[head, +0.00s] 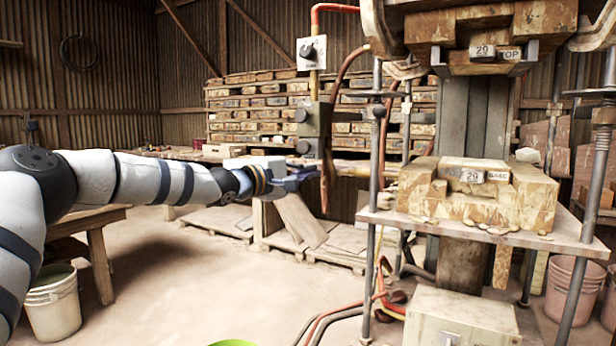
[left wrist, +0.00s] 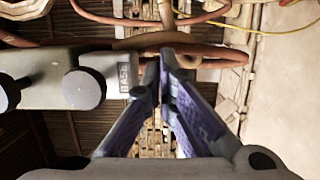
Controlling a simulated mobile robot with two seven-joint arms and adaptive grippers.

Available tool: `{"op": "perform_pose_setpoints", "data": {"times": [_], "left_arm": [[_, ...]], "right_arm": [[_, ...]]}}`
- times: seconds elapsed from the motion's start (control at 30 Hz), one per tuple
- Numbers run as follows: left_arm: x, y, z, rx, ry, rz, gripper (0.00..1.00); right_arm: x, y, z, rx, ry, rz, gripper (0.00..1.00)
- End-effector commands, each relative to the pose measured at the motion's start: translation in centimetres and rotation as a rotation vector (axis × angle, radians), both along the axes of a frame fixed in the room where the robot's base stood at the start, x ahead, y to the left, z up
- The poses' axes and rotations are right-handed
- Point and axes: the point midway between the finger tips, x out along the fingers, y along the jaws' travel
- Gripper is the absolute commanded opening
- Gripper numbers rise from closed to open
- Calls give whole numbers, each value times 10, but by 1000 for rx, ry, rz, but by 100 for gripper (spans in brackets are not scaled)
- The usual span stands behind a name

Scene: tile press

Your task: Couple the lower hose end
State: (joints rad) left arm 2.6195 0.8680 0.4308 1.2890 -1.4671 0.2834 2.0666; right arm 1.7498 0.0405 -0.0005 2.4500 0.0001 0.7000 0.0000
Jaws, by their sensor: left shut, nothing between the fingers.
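A grey-green valve block (head: 318,128) with dark round knobs stands upright at the middle of the head view. A brown-red hose (head: 325,195) hangs just below the block. In the left wrist view a brown hose (left wrist: 215,50) crosses just beyond my fingertips; whether they touch it, I cannot tell. My left gripper (head: 316,173) is shut and empty just below the block; its purple fingers (left wrist: 167,55) meet at the tips. My right gripper is out of view.
The press table (head: 470,236) with a wooden mould (head: 470,200) stands at right. Its vertical rods (head: 375,190) are close to the right of the hose. Orange hoses (head: 335,313) lie on the floor. A wooden bench (head: 90,222) stands at left. Open floor (head: 170,280) lies between.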

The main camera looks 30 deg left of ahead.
Motion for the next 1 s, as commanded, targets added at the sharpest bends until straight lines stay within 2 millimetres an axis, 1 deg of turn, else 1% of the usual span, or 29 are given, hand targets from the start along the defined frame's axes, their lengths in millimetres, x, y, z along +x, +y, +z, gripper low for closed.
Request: {"op": "perform_pose_setpoints", "data": {"times": [0.03, 0.23, 0.33, 0.4, 0.5, 0.63, 1.0], "left_arm": [[15, -2, -12, 6, 12, 1, 0], [56, -13, -10, 8, 8, -3, 0], [52, -33, -6, -6, 6, -5, 0], [51, -40, 1, 0, -2, -5, 0], [51, -47, 3, -1, -4, -4, 0], [51, -50, 1, 0, -2, -2, 0], [52, -50, 0, 1, 0, -2, 0]], "right_arm": [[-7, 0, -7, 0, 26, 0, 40], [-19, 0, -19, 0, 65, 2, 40], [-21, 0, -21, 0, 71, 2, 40], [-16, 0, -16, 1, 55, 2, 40], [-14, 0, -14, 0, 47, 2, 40], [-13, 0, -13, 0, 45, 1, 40], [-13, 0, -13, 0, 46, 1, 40]]}}
